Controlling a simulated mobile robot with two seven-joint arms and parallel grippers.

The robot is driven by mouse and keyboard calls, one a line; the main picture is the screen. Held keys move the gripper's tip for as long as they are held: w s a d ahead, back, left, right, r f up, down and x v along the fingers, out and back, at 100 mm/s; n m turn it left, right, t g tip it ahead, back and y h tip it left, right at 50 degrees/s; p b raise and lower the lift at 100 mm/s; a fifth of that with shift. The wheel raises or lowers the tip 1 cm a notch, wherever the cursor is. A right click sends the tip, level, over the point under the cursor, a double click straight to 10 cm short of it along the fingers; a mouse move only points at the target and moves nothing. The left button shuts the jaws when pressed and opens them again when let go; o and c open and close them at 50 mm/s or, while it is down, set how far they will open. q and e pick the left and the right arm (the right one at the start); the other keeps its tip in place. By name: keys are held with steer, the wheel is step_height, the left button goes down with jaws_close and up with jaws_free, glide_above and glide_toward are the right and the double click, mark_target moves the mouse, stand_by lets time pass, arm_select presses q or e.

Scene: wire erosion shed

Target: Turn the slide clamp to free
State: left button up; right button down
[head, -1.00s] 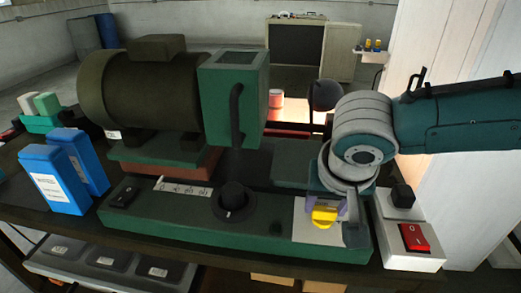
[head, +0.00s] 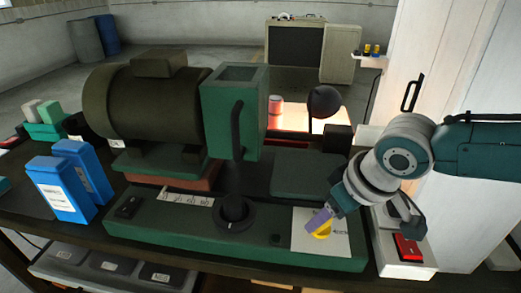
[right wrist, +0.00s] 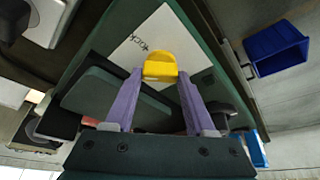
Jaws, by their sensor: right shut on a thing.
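The slide clamp shows as a yellow handle (head: 322,231) on a white labelled plate (head: 304,241) at the right end of the green machine base. In the right wrist view the yellow handle (right wrist: 160,66) lies between the tips of two purple fingers. My right gripper (head: 319,220) is shut on the yellow handle, reaching down at a slant from the upper right. In the right wrist view (right wrist: 160,78) part of a printed word shows on the plate; the rest is hidden. My left gripper is not in view.
A black round knob (head: 234,212) and a number scale (head: 187,197) are left of the plate. A white box with a red switch (head: 408,247) stands close on the right, beneath my right arm. Blue boxes (head: 60,188) stand at the left. A motor (head: 145,100) stands behind.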

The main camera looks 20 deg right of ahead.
steer(key=shift+d+f+n+y+b, duration=0.1)
steer(key=shift+f+n+y+b, duration=0.15)
steer(key=shift+n+b, duration=0.5)
steer(key=n+y+b, duration=0.1)
steer(key=n+b, duration=0.2)
steer(key=n, duration=0.1)
steer(key=shift+w+d+g, duration=0.1)
steer(key=shift+w+g, duration=0.05)
steer(key=shift+g, duration=0.25)
steer(key=n+y+b, duration=0.1)
steer(key=n+b, duration=0.1)
steer(key=shift+r+n+g+b, duration=0.1)
steer(key=shift+n+g+b, duration=0.25)
steer(key=shift+g+b, duration=0.05)
steer(key=shift+r+n+g+b, duration=0.1)
steer(key=shift+n+g+b, duration=0.2)
steer(key=shift+n+b, duration=0.3)
steer(key=shift+c, duration=1.2)
jaws_free()
steer(key=shift+r, duration=0.1)
